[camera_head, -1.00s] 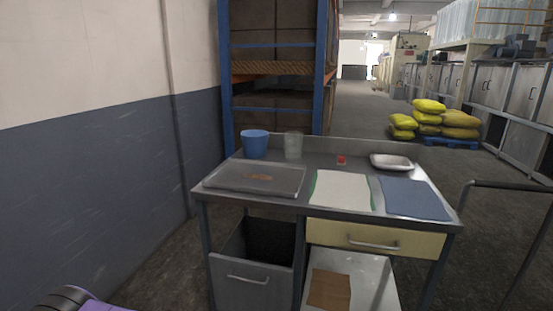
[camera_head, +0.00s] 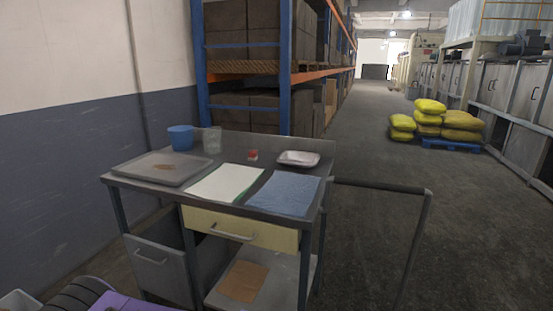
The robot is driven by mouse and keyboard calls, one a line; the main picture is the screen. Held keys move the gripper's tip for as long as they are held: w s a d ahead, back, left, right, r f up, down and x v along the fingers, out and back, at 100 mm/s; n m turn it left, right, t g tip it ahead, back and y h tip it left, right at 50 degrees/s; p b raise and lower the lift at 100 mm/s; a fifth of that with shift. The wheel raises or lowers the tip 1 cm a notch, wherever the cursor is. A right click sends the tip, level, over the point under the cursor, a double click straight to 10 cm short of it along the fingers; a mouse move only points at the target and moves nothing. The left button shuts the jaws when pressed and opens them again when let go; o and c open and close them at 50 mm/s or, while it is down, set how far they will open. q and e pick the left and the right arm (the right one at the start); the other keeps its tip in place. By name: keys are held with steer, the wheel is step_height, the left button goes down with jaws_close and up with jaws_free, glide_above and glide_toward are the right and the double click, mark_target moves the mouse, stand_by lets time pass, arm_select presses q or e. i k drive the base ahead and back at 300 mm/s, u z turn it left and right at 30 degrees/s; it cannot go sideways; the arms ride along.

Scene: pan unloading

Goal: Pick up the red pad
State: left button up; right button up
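The red pad (camera_head: 253,155) is a small red block with some white on it. It lies on the metal workbench (camera_head: 232,148) toward its back, left of a white dish (camera_head: 298,158). Neither of my grippers shows in the head view. A purple and dark part of my own body shows at the bottom left, far from the pad.
The bench holds a blue cup (camera_head: 181,137), a clear cup (camera_head: 212,140), a grey tray (camera_head: 162,168), a white sheet (camera_head: 225,182) and a blue cloth (camera_head: 285,192). A metal handrail (camera_head: 385,187) stands right of the bench. Open floor lies beyond it.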

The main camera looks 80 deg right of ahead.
mark_target(252, 154)
steer(key=k, duration=0.4)
steer(key=z, duration=0.75)
